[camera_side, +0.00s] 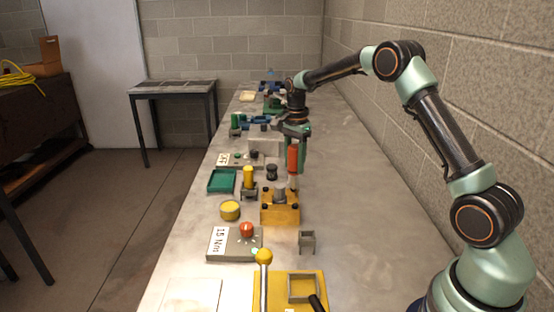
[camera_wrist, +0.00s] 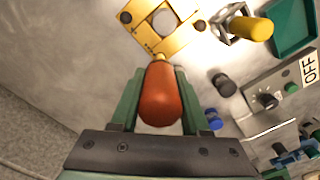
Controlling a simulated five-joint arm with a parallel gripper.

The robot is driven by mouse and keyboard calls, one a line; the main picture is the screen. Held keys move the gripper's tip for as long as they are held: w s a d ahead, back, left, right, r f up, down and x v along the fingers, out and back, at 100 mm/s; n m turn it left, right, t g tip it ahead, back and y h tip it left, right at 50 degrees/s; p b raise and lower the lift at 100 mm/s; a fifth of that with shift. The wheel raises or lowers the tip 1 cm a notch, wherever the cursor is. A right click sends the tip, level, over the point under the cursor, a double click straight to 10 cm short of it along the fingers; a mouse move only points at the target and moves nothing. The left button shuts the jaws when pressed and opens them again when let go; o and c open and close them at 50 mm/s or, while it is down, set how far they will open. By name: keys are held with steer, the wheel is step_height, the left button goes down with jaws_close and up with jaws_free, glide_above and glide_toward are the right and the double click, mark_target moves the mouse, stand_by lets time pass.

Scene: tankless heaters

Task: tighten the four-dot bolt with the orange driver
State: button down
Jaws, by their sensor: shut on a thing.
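My gripper (camera_side: 298,150) is shut on the orange driver (camera_side: 293,160), whose red-orange handle stands upright between the green fingers. The driver (camera_wrist: 160,95) fills the middle of the wrist view. Its shaft points down at a corner of the yellow block (camera_side: 279,215), which also shows at the top of the wrist view (camera_wrist: 182,42). Dark bolts (camera_side: 265,206) sit at the block's corners, and a grey round part (camera_side: 280,193) stands in its middle. I cannot tell whether the driver tip touches a bolt.
A yellow-handled tool (camera_side: 248,176) stands in a holder left of the block, near a green tray (camera_side: 221,181) and a yellow round piece (camera_side: 230,210). The 15 Nm box (camera_side: 236,252) and an empty grey stand (camera_side: 307,241) are nearer. The bench's right side is clear.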

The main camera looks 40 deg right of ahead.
mark_target(295, 146)
steer(key=shift+r, duration=3.6)
